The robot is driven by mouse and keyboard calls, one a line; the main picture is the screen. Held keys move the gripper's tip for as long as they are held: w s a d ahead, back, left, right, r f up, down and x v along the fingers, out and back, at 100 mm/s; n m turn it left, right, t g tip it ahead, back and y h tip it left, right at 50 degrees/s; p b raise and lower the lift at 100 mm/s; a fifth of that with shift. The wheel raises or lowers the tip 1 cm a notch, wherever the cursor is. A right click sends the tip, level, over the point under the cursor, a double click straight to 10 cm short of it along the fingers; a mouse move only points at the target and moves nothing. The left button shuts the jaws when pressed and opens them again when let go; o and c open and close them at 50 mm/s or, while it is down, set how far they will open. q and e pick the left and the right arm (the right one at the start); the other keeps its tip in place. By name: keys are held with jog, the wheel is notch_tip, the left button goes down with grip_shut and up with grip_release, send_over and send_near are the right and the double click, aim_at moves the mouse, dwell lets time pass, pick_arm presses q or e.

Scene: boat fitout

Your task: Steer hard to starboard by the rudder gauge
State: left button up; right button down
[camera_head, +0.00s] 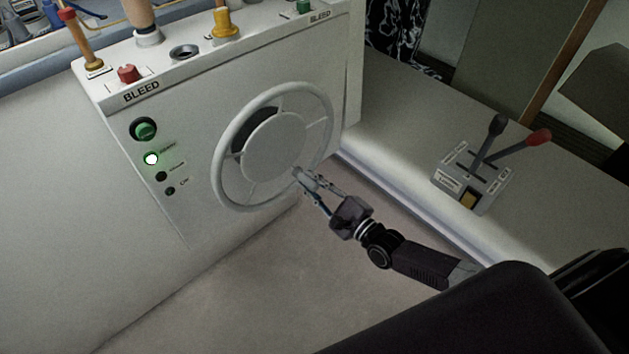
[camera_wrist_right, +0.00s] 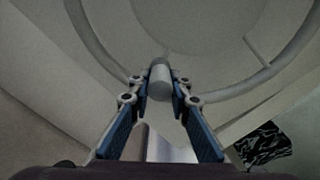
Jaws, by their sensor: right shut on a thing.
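The white steering wheel (camera_head: 221,172) with a broad round hub (camera_head: 275,147) is mounted on the front of the white console. My right gripper (camera_head: 307,181) is at the wheel's lower right, shut on a small pale knob. In the right wrist view the knob (camera_wrist_right: 160,82) is a short grey cylinder between the two blue-padded fingers, with the wheel's rim (camera_wrist_right: 103,62) behind it. I cannot make out a rudder gauge; dark patches show between the wheel's spokes. My left gripper is not in view.
The console front carries a green button (camera_head: 144,130) and a lit round lamp (camera_head: 151,159). A red button (camera_head: 128,74) and a yellow knob (camera_head: 224,25) are on top. A lever box (camera_head: 470,186) with black and red levers stands at right. The floor below the wheel is clear.

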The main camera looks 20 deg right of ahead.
jog(key=shift+s+a+f, duration=0.15)
jog(key=shift+f, duration=0.1)
jog(key=c, duration=1.8)
grip_release()
jog(key=shift+r, duration=0.15)
jog(key=shift+o, duration=0.2)
jog(key=v, duration=1.2)
